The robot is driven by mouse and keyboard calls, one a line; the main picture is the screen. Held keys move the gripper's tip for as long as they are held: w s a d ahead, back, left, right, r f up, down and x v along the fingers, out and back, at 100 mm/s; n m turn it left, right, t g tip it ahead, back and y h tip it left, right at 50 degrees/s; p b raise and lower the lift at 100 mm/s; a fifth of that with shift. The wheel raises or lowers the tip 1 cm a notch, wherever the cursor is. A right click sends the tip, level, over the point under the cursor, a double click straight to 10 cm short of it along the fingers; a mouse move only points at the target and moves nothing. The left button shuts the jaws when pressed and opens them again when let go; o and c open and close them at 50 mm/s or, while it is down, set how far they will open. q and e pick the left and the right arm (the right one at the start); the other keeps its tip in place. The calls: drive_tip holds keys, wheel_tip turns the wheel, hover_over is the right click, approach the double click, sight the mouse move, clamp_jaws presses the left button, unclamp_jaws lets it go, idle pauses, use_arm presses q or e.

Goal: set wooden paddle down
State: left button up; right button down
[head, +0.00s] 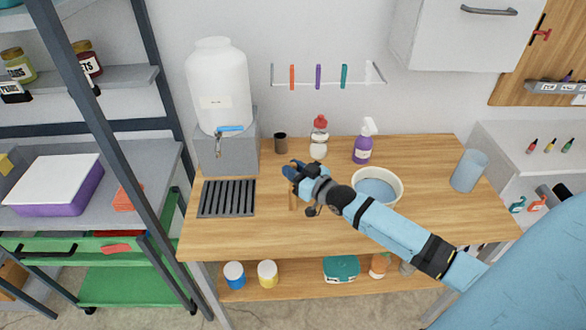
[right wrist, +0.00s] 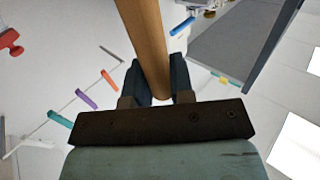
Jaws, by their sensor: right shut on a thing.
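My right gripper (head: 293,170) is above the wooden table (head: 235,237), between the black drain grate and the white basin. It is shut on the wooden paddle (head: 292,198), whose light brown handle shows just below the fingers in the head view. In the right wrist view the paddle's round handle (right wrist: 147,40) runs between the two dark fingers (right wrist: 160,82). The paddle's far end is mostly hidden by the arm in the head view, so I cannot tell whether it touches the table. My left gripper is not in view.
A black drain grate (head: 227,198) lies left, below a white water tank (head: 218,85) with a blue tap. A basin (head: 377,187) stands right of the gripper. A cup (head: 280,143), a red-capped bottle (head: 319,138) and a purple spray bottle (head: 363,145) stand behind. The front table strip is clear.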

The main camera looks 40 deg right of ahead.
drive_tip(key=shift+f, duration=0.2)
drive_tip(key=c, duration=1)
unclamp_jaws()
drive_tip(key=shift+r, duration=0.15)
drive_tip(key=shift+s, duration=0.15)
drive_tip(key=b+v, duration=0.2)
drive_tip(key=v, duration=0.8)
drive_tip(key=s+a+f+g+h, duration=0.1)
drive_tip(key=s+a+f+g, duration=0.5)
drive_tip(key=s+a+f, duration=1.1)
drive_tip(key=a, duration=0.2)
drive_tip(key=shift+a, duration=0.4)
